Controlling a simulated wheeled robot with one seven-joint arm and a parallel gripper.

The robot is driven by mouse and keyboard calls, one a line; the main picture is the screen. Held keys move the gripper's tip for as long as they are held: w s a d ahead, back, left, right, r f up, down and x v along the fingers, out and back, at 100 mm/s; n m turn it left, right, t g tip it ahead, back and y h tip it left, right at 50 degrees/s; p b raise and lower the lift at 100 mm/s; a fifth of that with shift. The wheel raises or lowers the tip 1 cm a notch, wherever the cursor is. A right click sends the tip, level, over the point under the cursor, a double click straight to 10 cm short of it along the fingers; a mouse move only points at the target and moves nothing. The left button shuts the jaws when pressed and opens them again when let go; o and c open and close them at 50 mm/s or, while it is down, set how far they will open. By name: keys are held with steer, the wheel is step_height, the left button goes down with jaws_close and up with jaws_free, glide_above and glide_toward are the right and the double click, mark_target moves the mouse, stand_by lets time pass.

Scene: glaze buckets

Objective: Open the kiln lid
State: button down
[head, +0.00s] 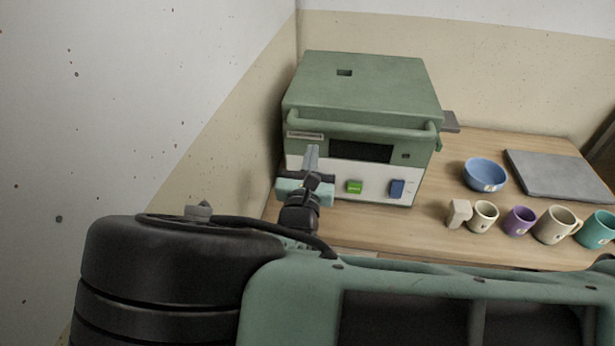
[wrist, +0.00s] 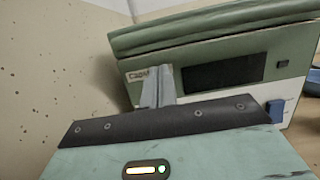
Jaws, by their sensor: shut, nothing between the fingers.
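The kiln (head: 350,120) is a green and white box on the table, against the corner. Its green lid (head: 370,80) is down, with a long handle bar (head: 360,130) across the front. The kiln front also shows in the wrist view (wrist: 222,75), with the lid edge (wrist: 215,25) at the top. In the wrist view the fingers (wrist: 157,85) are together and empty, in front of the label. Whether they touch the kiln cannot be told.
A green button (head: 354,187) and a blue switch (head: 397,188) are on the kiln front. A blue bowl (head: 484,175), several cups, a beige block (head: 459,213) and a grey slab (head: 558,175) stand to the right. The wall is close on the left.

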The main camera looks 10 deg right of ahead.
steer(key=shift+w+d+r, duration=0.15)
steer(key=shift+w+r, duration=0.2)
steer(key=shift+r, duration=0.25)
steer(key=shift+w+d+r, duration=0.1)
steer(key=shift+w+r, duration=0.2)
steer(key=shift+r, duration=0.3)
